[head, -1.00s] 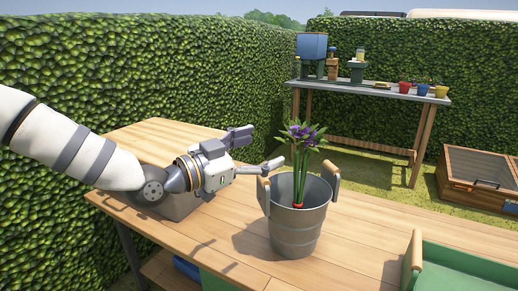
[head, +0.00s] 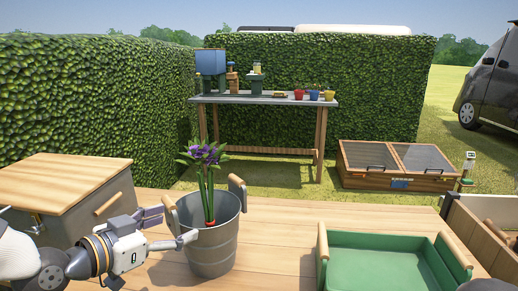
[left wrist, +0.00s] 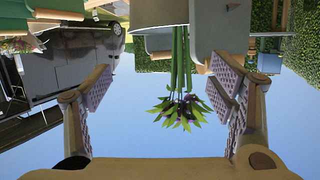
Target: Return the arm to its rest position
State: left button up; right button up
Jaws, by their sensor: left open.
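My left gripper (head: 168,228) is open and empty, just left of the grey metal bucket (head: 212,252) on the wooden table. Its lower finger is near the bucket's rim; I cannot tell whether they touch. A bunch of purple flowers (head: 207,162) with a red band stands upright in the bucket. The left wrist view appears upside down: the open left gripper (left wrist: 163,88) has its fingers wide apart, with the flowers (left wrist: 180,108) hanging between them in the picture and the bucket (left wrist: 185,28) above. My right gripper is not in view.
A green tray (head: 378,262) lies to the right on the table. A wooden-lidded box (head: 62,190) stands at the left. A potting bench (head: 265,100) and a cold frame (head: 395,165) stand farther back. The tabletop (head: 285,235) between bucket and tray is clear.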

pick_arm(q)
jog(key=s+d+f+n+g+y+p, duration=0.3)
jog(key=s+f+g, duration=0.5)
jog(key=s+f, duration=1.05)
jog(key=s+a+f+n+g+y, duration=0.1)
jog(key=s+f+g, duration=0.1)
jog(key=s, duration=0.7)
jog(key=s+a+f+n+g+y, duration=0.1)
jog(key=s+g, duration=0.2)
jog(key=s, duration=0.6)
jog(key=s+a+f+n+g+y, duration=0.1)
jog(key=s+f+g, duration=0.1)
jog(key=s, duration=0.8)
jog(key=shift+f+g+p, duration=0.3)
jog(key=shift+g+p, duration=0.1)
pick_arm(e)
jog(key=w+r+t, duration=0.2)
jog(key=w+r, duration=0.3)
